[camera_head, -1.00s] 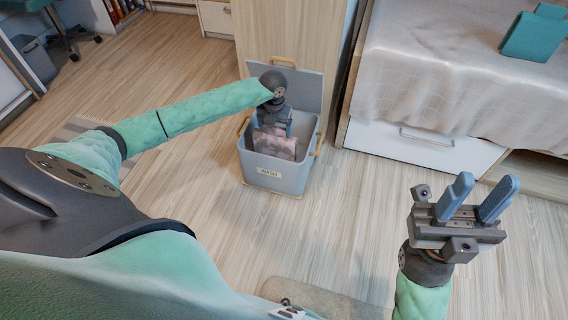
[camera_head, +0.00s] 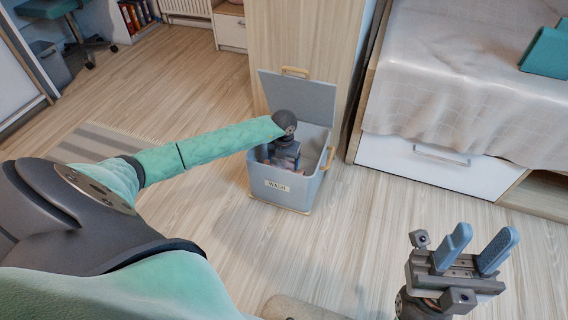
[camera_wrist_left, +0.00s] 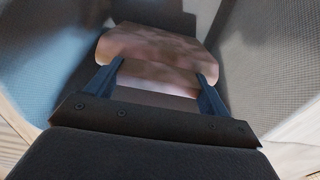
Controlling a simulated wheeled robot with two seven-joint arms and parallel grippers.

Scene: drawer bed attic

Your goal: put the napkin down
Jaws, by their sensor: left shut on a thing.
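The napkin (camera_wrist_left: 158,55) is a pinkish, mottled folded piece between the fingers of my left gripper (camera_wrist_left: 160,82) in the left wrist view. My left gripper is shut on it. In the head view the left gripper (camera_head: 284,158) is down inside the open grey-blue bin (camera_head: 275,192), which has a "WASH" label on its front. My right gripper (camera_head: 475,250) is open and empty over the floor at the lower right.
The bin's lid (camera_head: 298,98) stands raised at its back, against a wooden cabinet (camera_head: 300,35). A bed with a white drawer (camera_head: 435,165) is on the right, with a teal object (camera_head: 548,52) on the blanket. The wooden floor around the bin's front is clear.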

